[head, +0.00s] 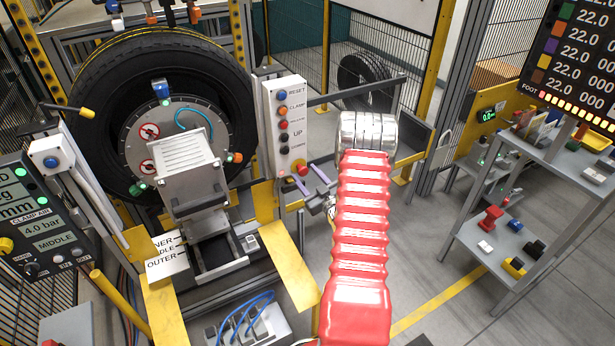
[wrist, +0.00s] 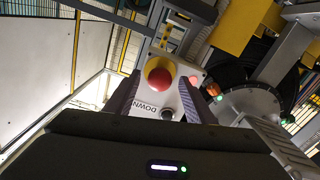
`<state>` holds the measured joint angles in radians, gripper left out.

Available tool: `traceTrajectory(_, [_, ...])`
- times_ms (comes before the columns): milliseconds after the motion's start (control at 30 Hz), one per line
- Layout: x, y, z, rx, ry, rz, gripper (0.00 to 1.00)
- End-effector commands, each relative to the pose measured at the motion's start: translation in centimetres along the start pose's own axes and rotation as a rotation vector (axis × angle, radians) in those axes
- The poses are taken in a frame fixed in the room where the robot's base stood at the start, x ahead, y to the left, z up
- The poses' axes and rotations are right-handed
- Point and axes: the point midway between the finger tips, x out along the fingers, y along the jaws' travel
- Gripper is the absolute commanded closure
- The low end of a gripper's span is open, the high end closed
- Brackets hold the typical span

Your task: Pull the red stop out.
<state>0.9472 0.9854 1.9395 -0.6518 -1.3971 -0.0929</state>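The red stop (head: 302,169) is a round red knob on a yellow base, at the bottom of the white button box (head: 284,106) in the head view. In the wrist view the stop (wrist: 159,77) is near the middle, beyond the word DOWN on the panel. My gripper (head: 306,176) is in front of the box's lower end, its two dark fingers apart. In the wrist view my gripper (wrist: 160,85) has one finger on each side of the stop, with gaps showing. Nothing is held. I cannot tell how far the tips reach along the knob.
Above the stop the box carries several other buttons. A large tyre (head: 85,75) on its clamp stands left of the box. Yellow guards (head: 290,262) lie below. A shelf (head: 545,160) with small parts is at the right. Floor between is open.

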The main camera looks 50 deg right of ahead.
Motion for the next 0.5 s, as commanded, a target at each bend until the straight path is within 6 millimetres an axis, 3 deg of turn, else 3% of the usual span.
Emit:
traceTrajectory(267, [-0.1, 0.0, 0.0, 0.000, 0.000, 0.000, 0.51])
traceTrajectory(500, [-2.2, 0.1, 0.1, 0.000, -0.001, 0.002, 0.51])
